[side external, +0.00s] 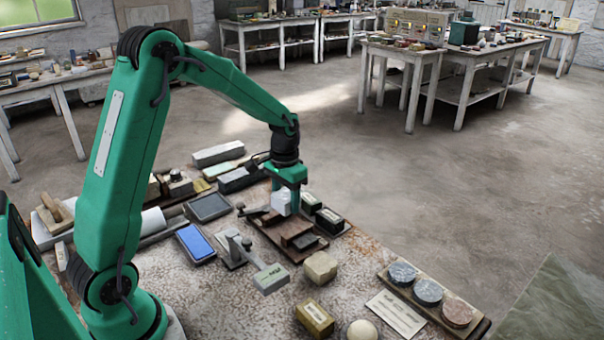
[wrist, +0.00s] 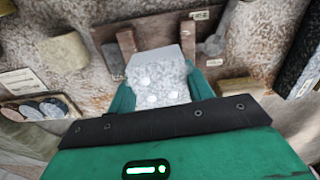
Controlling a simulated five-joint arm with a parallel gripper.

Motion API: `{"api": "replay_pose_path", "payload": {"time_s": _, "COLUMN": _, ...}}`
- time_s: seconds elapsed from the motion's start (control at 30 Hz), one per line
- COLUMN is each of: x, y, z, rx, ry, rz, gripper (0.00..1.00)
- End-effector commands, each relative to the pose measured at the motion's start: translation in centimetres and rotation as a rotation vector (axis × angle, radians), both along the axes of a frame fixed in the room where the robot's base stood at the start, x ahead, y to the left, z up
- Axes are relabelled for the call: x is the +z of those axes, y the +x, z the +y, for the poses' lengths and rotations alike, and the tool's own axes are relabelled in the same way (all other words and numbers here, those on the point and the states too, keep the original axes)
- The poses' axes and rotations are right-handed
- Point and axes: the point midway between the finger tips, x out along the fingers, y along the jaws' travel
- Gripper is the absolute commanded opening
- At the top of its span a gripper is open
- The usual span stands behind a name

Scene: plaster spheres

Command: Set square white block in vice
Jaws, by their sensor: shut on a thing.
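A white block (side external: 281,202) hangs below my gripper (side external: 288,196) in the side external view. In the wrist view the speckled white block (wrist: 158,76) sits between the two green fingertips of my gripper (wrist: 160,92), which is shut on it. What looks like the vice (side external: 296,232), a brown base with raised wooden pieces, lies beneath and just in front of the block. In the wrist view two brown upright pieces of the vice (wrist: 187,42) show beyond the block, one on each side. The block hides part of the space between them. I cannot tell whether it touches the vice.
Dark boxes (side external: 329,221) stand close right of the vice. A tray with three discs (side external: 476,327) is at the right. A blue-topped slab (side external: 196,243) lies left.

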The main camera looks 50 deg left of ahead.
Motion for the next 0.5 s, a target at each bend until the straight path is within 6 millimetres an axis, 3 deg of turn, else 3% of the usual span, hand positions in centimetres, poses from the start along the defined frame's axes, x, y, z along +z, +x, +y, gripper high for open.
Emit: {"api": "replay_pose_path", "payload": {"time_s": 0.5, "x": -2.7, "y": 0.0, "z": 0.0, "rx": 0.000, "ry": 0.000, "rz": 0.000, "gripper": 0.18}}
